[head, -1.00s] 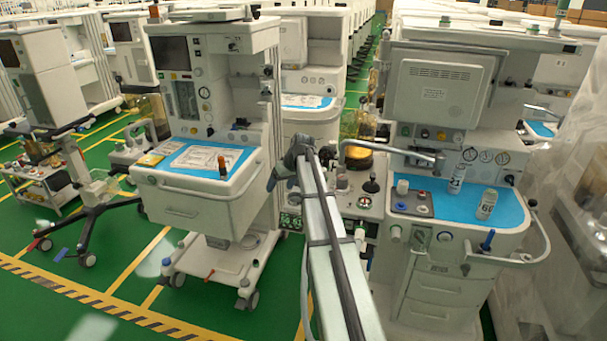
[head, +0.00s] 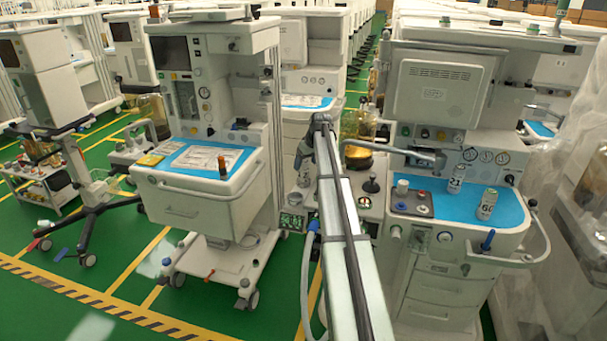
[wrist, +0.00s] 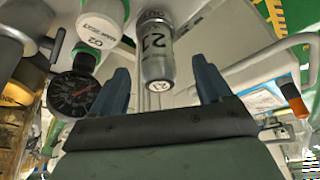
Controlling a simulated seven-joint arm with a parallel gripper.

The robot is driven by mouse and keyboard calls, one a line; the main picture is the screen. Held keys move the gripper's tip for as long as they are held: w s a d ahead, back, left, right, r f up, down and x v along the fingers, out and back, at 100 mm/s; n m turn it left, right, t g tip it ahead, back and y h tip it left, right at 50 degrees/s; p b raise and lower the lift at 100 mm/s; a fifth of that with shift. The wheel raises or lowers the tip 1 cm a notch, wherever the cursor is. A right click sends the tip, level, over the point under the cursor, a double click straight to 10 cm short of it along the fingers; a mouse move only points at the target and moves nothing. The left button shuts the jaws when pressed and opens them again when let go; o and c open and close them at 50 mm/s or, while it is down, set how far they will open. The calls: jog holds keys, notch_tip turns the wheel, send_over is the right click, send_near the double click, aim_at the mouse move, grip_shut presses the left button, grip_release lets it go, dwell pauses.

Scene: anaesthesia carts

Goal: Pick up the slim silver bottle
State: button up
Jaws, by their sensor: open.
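A silver bottle (head: 456,179) and a wider one (head: 487,204) stand on the right cart's blue mat.
A black dial gauge (wrist: 73,95) and a white-capped part (wrist: 97,30) lie left of the bottle in the wrist view. The left cart (head: 200,205) carries papers and an orange-capped item (head: 222,166). An amber jar (head: 357,152) stands right of the arm.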

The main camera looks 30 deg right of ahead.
aim_at(303, 170)
jog(key=shift+w+x, duration=0.15)
jog(key=shift+x, duration=1.45)
jog(key=shift+w+x, duration=0.15)
jog(key=shift+x, duration=1.5)
jog(key=shift+d+r, duration=0.15)
jog(key=shift+r, duration=0.05)
jog(key=c, duration=1.2)
